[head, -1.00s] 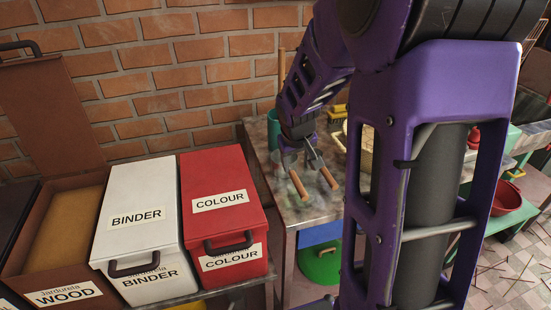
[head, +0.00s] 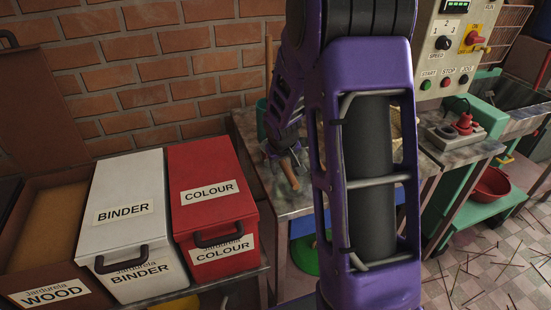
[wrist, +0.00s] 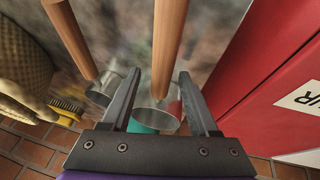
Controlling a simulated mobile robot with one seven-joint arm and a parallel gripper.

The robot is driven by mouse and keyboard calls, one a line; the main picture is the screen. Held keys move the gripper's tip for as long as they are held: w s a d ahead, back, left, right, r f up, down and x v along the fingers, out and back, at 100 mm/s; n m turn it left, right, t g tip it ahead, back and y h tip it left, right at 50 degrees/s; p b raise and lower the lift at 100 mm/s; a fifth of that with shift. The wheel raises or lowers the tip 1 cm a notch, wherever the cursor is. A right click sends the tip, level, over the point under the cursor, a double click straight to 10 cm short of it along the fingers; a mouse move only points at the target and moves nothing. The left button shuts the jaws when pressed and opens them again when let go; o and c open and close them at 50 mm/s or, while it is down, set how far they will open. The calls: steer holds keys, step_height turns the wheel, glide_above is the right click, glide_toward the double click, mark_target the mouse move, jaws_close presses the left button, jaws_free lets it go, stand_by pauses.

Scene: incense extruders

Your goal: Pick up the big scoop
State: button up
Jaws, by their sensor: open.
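Two scoops with wooden handles and metal bowls lie on the worktable. In the wrist view, the larger-looking one, the big scoop (wrist: 168,45), has its handle running down between my fingers, with its bowl beyond them. The smaller scoop (wrist: 72,38) lies to the left, outside my fingers. My gripper (wrist: 160,80) is open around the big scoop's line, and I cannot tell whether it touches it. In the head view my gripper (head: 283,150) is over the table by a wooden handle (head: 289,174); my arm hides much of that area.
A red COLOUR box (head: 212,205) stands close left of the worktable (head: 262,180), beside a white BINDER box (head: 125,215). The wrist view shows a yellow brush (wrist: 66,108), a tan textured item (wrist: 25,70) and a teal container (wrist: 143,128). A control panel (head: 450,50) stands right.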

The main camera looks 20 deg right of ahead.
mark_target(284, 162)
jaws_close()
steer(key=shift+r, duration=0.15)
step_height(284, 162, up, 10)
steer(key=shift+f+p, duration=0.1)
steer(key=shift+p, duration=1.15)
